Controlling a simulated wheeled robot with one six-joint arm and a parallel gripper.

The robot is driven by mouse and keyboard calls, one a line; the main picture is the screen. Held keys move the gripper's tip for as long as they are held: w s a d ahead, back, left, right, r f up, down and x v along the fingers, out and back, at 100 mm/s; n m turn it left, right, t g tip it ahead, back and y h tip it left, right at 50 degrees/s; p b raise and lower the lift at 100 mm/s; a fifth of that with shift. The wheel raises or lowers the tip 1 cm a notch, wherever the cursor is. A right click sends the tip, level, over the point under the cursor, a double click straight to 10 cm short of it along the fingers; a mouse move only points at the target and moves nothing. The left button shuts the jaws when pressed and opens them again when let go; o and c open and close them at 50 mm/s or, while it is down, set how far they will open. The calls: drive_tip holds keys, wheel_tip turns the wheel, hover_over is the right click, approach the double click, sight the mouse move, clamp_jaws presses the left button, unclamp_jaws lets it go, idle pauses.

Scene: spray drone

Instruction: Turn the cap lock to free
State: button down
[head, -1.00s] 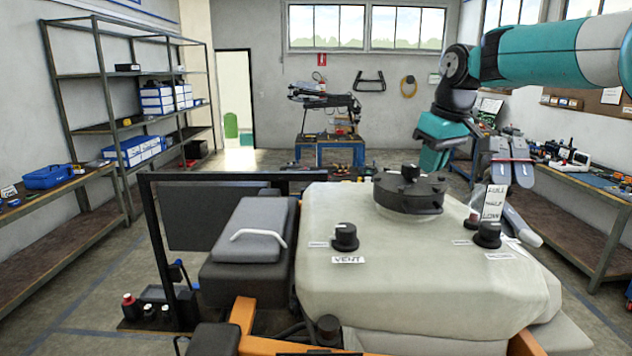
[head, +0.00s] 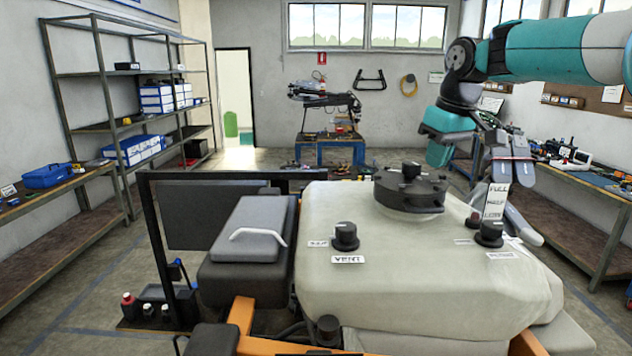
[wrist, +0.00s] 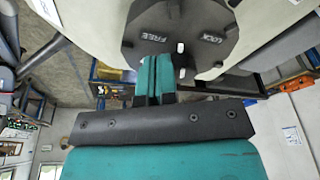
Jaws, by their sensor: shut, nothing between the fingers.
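The black tank cap (head: 410,193) sits on top of the pale tank. Its lock knob (head: 411,170) stands up at the centre. In the wrist view the cap (wrist: 235,35) shows the words FREE and LOCK side by side, with a white mark between them; I cannot tell exactly which word the lock points to. My gripper (head: 511,178) is to the right of the cap in the head view, apart from it, above the level label.
The pale tank (head: 400,260) also carries a VENT knob (head: 345,236) and another black knob (head: 489,233) at right. A FULL/HALF/LOW label (head: 496,200) stands close under my gripper. A workbench (head: 590,185) is at the right, shelves (head: 125,75) at the left.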

wheel_tip(320, 180, up, 4)
drive_tip(key=shift+a+f, duration=0.1)
drive_tip(key=shift+r, duration=0.55)
drive_tip(key=shift+a, duration=0.1)
drive_tip(key=m+t+h+b, duration=0.1)
drive_tip(key=m+t+b, duration=0.2)
drive_tip(key=m+b, duration=0.35)
approach(411, 169)
drive_tip(key=shift+w, duration=0.95)
drive_tip(key=shift+n, duration=0.25)
drive_tip(key=f+b, duration=0.6)
drive_tip(key=f, duration=0.1)
drive_tip(key=shift+a+f, duration=0.1)
drive_tip(key=shift+a, duration=0.25)
